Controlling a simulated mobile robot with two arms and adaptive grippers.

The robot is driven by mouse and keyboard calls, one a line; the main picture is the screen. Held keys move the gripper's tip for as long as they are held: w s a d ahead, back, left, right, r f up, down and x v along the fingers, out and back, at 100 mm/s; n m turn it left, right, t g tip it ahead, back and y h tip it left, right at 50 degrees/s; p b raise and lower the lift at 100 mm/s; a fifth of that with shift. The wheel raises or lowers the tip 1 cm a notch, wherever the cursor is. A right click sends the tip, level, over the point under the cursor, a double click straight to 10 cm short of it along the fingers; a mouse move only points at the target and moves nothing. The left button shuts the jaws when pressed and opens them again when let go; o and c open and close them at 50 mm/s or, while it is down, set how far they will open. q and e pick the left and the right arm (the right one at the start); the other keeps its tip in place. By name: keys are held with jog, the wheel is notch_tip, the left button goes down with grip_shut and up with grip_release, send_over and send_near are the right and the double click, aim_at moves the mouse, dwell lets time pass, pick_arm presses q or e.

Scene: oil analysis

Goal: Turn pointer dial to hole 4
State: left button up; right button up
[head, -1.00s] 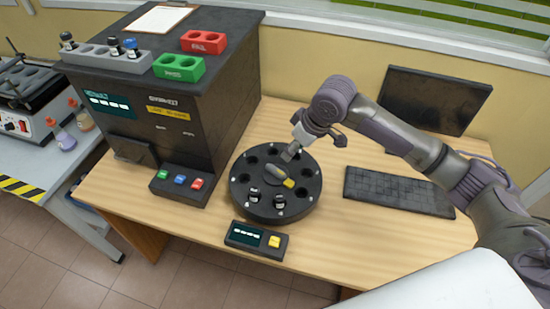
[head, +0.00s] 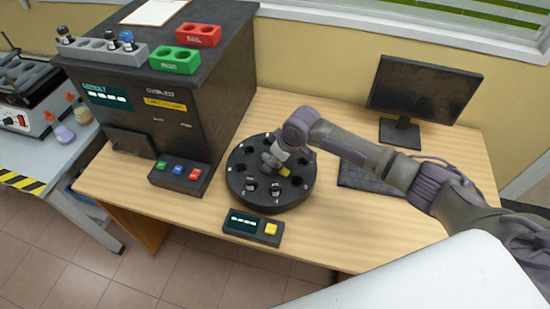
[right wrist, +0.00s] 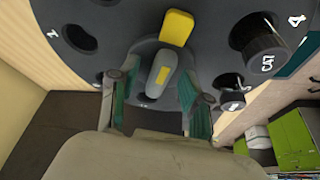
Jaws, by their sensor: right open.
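The round black dial (head: 241,196) lies on the wooden desk, with a ring of holes around its rim. Its grey central pointer (right wrist: 162,68) has a yellow tip (right wrist: 176,28), which also shows in the head view (head: 285,172). In the head view the tip points toward the lower right. My right gripper (right wrist: 158,102) is open, low over the dial's middle. Its fingers stand on either side of the pointer's grey end; I cannot tell whether they touch it. Two dark-capped vials sit in front holes, one (head: 275,189) near the edge. My left gripper is not in view.
A display box with a yellow button (head: 271,229) lies in front of the dial. The black analyzer (head: 190,135) stands left, with a button panel (head: 180,176) at its foot. A keyboard (head: 365,178) and monitor (head: 425,90) are behind my right arm.

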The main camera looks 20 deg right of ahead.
jog(key=c, duration=0.5)
grip_shut()
jog(key=shift+s+a+r+m+p, duration=0.15)
jog(key=shift+m+p, duration=0.25)
jog(key=shift+p, duration=0.45)
jog(key=m+p, duration=0.1)
jog(key=p, duration=0.1)
jog(key=m+h+p, duration=0.1)
jog(key=m+p, duration=0.1)
jog(key=p, duration=0.1)
jog(key=shift+a+r+m+t+h, duration=0.1)
jog(key=shift+a+m+t+h, duration=0.1)
jog(key=shift+m+t+h, duration=0.15)
jog(key=shift+a+m+h+p, duration=0.15)
jog(key=shift+m+h+p, duration=0.2)
jog(key=shift+m+p, duration=0.6)
pick_arm(q)
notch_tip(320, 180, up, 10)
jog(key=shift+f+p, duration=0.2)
jog(key=shift+p, duration=0.25)
pick_arm(e)
jog(key=shift+f+m+h, duration=0.2)
jog(key=shift+m+h, duration=0.2)
jog(key=shift+m, duration=0.7)
